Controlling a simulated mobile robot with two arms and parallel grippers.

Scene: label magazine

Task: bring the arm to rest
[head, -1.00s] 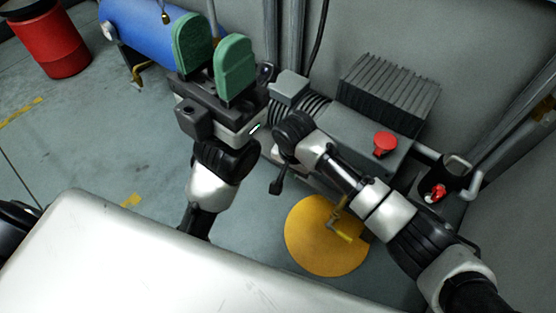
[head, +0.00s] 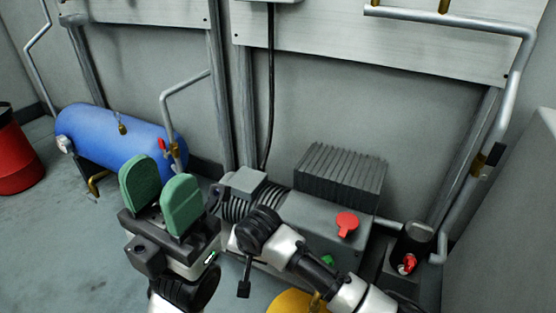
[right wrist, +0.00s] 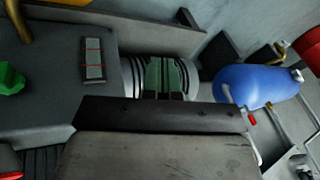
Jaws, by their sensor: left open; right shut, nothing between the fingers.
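My left gripper (head: 159,182) stands at the lower left of the head view, its two green pads pointing up and apart with nothing between them. My right arm (head: 290,248) comes in from the lower right of the head view and reaches across the front of a grey machine. Its gripper cannot be made out there. In the right wrist view my right gripper (right wrist: 164,78) shows its green pads close together and empty, in front of the machine's ribbed cylinder (right wrist: 198,78).
The grey machine (head: 307,221) has a red knob (head: 347,223) and a finned block (head: 340,178). A blue tank (head: 110,133) lies left, near a red drum (head: 14,160). Pipes (head: 505,95) run along the right wall. Floor (head: 60,230) at left is clear.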

